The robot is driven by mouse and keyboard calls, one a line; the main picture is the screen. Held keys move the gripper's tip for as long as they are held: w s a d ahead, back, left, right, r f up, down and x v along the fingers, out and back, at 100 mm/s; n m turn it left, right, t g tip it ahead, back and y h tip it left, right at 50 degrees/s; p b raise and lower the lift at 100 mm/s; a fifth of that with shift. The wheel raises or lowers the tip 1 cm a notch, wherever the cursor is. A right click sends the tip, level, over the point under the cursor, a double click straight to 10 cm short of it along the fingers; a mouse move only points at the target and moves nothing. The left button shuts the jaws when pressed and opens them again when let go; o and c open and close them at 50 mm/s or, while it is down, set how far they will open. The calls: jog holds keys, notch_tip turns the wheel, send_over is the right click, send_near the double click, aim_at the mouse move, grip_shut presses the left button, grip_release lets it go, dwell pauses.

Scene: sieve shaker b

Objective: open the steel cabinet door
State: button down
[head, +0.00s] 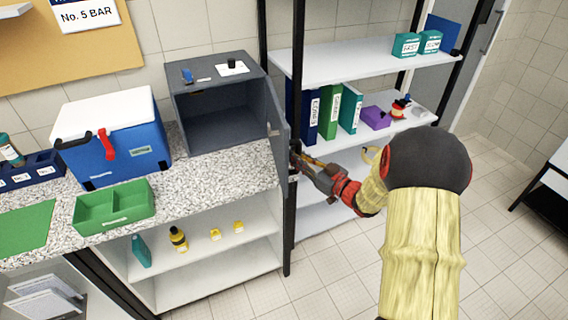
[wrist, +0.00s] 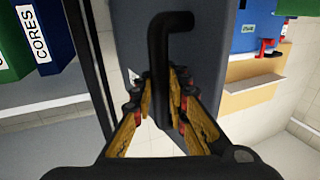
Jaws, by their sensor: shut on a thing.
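The grey steel cabinet (head: 217,118) stands on the speckled counter, with its dark inside showing. Its door (head: 276,125) stands wide open, hinged at the right side and swung out toward the front. In the wrist view the grey door (wrist: 135,35) fills the middle, with a black bent handle (wrist: 172,24) on it. My gripper (wrist: 163,90) is shut on the handle's straight bar, one finger on each side. In the head view my gripper (head: 300,160) is at the door's outer face, and the handle is mostly hidden.
A black rack post (head: 297,65) stands close beside the door and my gripper. Shelves with binders (head: 328,112) are behind my arm. A blue cooler box (head: 115,140) and a green tray (head: 113,206) sit left on the counter.

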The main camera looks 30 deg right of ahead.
jog(key=d+n+g+y+p, duration=0.1)
jog(key=d+n+g+y, duration=0.2)
jog(key=d, duration=0.9)
jog(key=shift+w+n+y, duration=0.4)
jog(key=shift+n+y, duration=0.3)
jog(key=shift+y, duration=0.9)
jog(key=c, duration=1.8)
grip_release()
jog(key=shift+o, duration=0.2)
jog(key=v, duration=1.2)
